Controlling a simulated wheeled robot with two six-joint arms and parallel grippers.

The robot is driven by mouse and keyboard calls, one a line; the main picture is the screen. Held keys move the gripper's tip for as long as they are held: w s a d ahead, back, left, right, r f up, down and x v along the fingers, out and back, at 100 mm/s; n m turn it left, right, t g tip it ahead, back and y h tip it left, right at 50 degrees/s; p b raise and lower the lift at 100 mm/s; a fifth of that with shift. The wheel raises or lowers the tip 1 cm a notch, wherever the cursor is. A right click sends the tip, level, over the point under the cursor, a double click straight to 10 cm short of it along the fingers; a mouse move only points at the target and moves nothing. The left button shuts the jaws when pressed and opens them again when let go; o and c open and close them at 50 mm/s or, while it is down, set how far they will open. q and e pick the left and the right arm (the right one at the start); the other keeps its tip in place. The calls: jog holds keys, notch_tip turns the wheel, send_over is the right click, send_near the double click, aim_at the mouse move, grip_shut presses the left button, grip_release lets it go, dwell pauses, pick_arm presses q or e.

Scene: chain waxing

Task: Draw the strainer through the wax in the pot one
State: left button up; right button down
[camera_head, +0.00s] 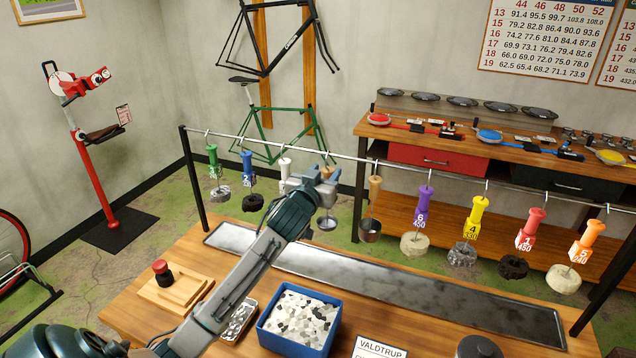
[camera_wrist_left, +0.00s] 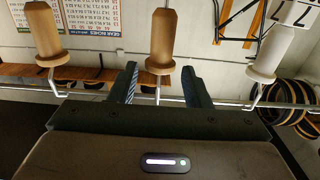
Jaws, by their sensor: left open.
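Two wooden-handled tools hang by hooks from the rail (camera_head: 390,162). One has a shallow metal bowl (camera_head: 327,223) and hangs at my left gripper. The other, just right of it, has a deeper metal cup (camera_head: 370,230). I cannot tell for sure which is the strainer. My left gripper (camera_head: 322,178) is open at the first tool. In the left wrist view its fingers (camera_wrist_left: 160,82) stand either side of that tool's hook, by the end of its wooden handle (camera_wrist_left: 160,40). No pot marked one can be made out. My right gripper is out of view.
Other handles hang close by, including a white one (camera_head: 285,168) left and a purple one (camera_head: 424,200) right. Below lies a long metal tray (camera_head: 400,290). A blue bin (camera_head: 300,318) and wooden blocks (camera_head: 175,288) stand on the table. A workbench (camera_head: 400,135) stands behind.

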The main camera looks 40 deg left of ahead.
aim_at(327, 177)
pick_arm(q)
jog(key=shift+x, duration=1.2)
jog(key=shift+w+f+b, duration=0.25)
jog(key=shift+f+b, duration=0.55)
jog(key=shift+f, duration=0.05)
jog(key=shift+a+f+b, duration=0.1)
jog(key=shift+f+b, duration=0.25)
jog(key=shift+f, duration=0.3)
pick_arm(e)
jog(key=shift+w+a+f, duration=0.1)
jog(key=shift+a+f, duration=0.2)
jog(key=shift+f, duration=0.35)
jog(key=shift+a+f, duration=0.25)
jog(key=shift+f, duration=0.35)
pick_arm(q)
jog(key=shift+c, duration=0.2)
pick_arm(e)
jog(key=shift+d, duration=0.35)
pick_arm(q)
jog(key=c, duration=0.7)
grip_shut()
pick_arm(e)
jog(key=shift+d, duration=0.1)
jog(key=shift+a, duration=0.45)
